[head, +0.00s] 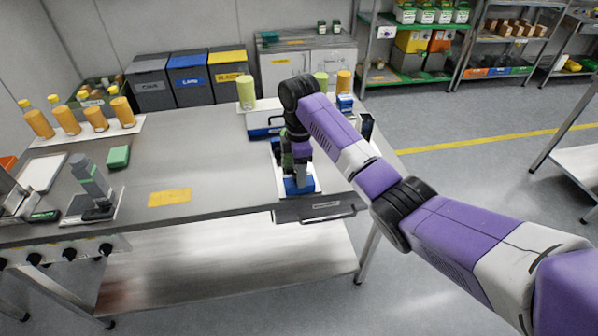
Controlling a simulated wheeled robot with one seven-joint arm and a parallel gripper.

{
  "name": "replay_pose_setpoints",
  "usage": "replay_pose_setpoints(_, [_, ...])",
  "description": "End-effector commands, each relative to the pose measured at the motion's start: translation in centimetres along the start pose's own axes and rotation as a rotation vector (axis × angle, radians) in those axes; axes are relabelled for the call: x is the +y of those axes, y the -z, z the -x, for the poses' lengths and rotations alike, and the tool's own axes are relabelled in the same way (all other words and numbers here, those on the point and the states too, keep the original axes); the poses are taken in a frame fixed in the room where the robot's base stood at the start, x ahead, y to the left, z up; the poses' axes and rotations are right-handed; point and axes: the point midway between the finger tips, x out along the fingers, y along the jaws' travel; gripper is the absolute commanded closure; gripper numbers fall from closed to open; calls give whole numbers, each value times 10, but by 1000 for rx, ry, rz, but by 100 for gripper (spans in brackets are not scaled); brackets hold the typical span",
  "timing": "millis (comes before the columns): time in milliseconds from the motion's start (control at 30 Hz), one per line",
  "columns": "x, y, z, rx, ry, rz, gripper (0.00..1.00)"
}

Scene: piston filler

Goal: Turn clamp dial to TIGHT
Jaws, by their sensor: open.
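My gripper (298,180) points down at the front right part of the steel workbench (215,170). It is open, but its fingers are small and partly merged with the parts below. A blue part (304,188) on a pale base plate (316,189) sits right at the fingertips. I cannot tell whether the fingers touch it or straddle it. No dial face or TIGHT marking can be read. The clamp dial may be this blue part or be hidden by my gripper and arm.
A drawer with a handle (322,218) is under the bench edge below my gripper. Orange bottles (66,122) stand at the left rear. A grey device (92,182) stands at left, with dark knobs (69,254) on the front below. A yellow card (169,197) lies mid-bench, with free surface around it.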

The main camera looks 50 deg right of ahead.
Motion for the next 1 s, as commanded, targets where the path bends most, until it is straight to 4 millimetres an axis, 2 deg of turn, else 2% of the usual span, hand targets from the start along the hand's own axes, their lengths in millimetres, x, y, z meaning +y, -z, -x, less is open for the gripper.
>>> replay_pose_setpoints(133, [0, 0, -7, 0, 1, 0, 45])
replay_pose_setpoints(400, [0, 0, -8, 0, 0, 0, 45])
replay_pose_setpoints(467, [0, 0, -8, 0, 0, 0, 53])
replay_pose_setpoints(700, [0, 0, -8, 0, 0, 0, 100])
replay_pose_setpoints(1000, [-1, 1, -7, 1, 1, -25, 100])
